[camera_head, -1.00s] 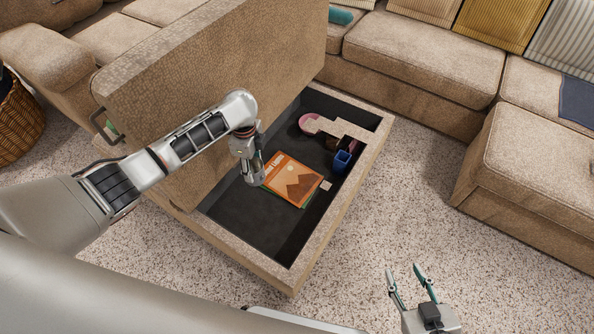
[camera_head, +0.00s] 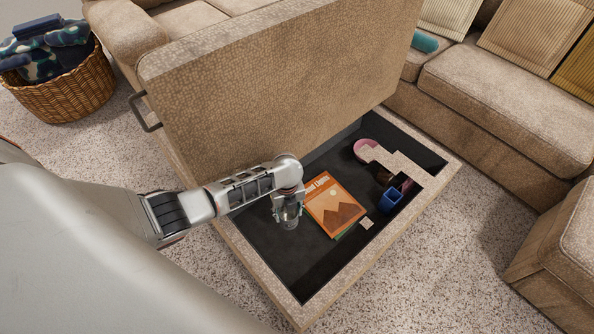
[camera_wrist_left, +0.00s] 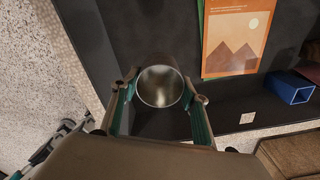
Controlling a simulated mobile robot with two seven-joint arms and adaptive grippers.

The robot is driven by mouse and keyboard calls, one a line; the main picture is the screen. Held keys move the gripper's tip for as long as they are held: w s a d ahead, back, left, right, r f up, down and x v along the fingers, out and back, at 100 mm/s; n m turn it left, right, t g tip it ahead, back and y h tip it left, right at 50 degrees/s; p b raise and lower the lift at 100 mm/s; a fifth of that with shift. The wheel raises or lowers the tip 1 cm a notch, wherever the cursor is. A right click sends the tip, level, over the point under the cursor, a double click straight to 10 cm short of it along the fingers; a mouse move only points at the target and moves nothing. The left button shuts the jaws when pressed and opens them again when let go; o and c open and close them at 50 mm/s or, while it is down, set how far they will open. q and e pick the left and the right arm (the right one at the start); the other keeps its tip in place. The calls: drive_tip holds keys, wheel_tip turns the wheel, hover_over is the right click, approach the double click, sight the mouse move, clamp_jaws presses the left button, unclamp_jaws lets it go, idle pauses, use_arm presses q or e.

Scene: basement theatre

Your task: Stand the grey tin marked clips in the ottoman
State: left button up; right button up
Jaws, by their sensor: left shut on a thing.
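The grey tin (camera_wrist_left: 160,86) is between the two fingers of my left gripper (camera_wrist_left: 160,112) in the left wrist view. I look into its open, round metal top. No marking on it is readable. In the head view my left gripper (camera_head: 288,214) is shut on the tin, pointing down inside the outline of the open ottoman (camera_head: 285,287). The tin is mostly hidden there by the gripper, and I cannot tell whether it touches the ottoman's dark floor (camera_head: 300,256). My right gripper is not in view.
Right of the tin lie an orange book (camera_head: 334,205), a small pale square (camera_head: 366,223) and a blue open container (camera_head: 391,200). A pink round thing (camera_head: 366,149) is farther back. The raised lid (camera_head: 270,90) stands behind my arm. Dark floor near the front is clear.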

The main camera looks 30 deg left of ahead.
use_arm(q)
drive_tip(key=f+b, duration=0.2)
drive_tip(key=f, duration=0.3)
drive_tip(key=f+b, duration=0.2)
drive_tip(key=f, duration=0.3)
drive_tip(key=s+f+b, duration=0.1)
drive_tip(key=f+b, duration=0.2)
drive_tip(key=f, duration=0.3)
drive_tip(key=shift+f, duration=0.1)
drive_tip(key=shift+w+f+b, duration=0.1)
drive_tip(key=shift+f+b, duration=0.25)
drive_tip(key=shift+f, duration=0.05)
drive_tip(key=shift+w+r, duration=0.35)
drive_tip(key=shift+c, duration=0.4)
drive_tip(key=shift+s+f, duration=0.1)
drive_tip(key=shift+f, duration=0.15)
drive_tip(key=o, duration=1.1)
drive_tip(key=shift+c, duration=0.2)
drive_tip(key=shift+o, duration=0.6)
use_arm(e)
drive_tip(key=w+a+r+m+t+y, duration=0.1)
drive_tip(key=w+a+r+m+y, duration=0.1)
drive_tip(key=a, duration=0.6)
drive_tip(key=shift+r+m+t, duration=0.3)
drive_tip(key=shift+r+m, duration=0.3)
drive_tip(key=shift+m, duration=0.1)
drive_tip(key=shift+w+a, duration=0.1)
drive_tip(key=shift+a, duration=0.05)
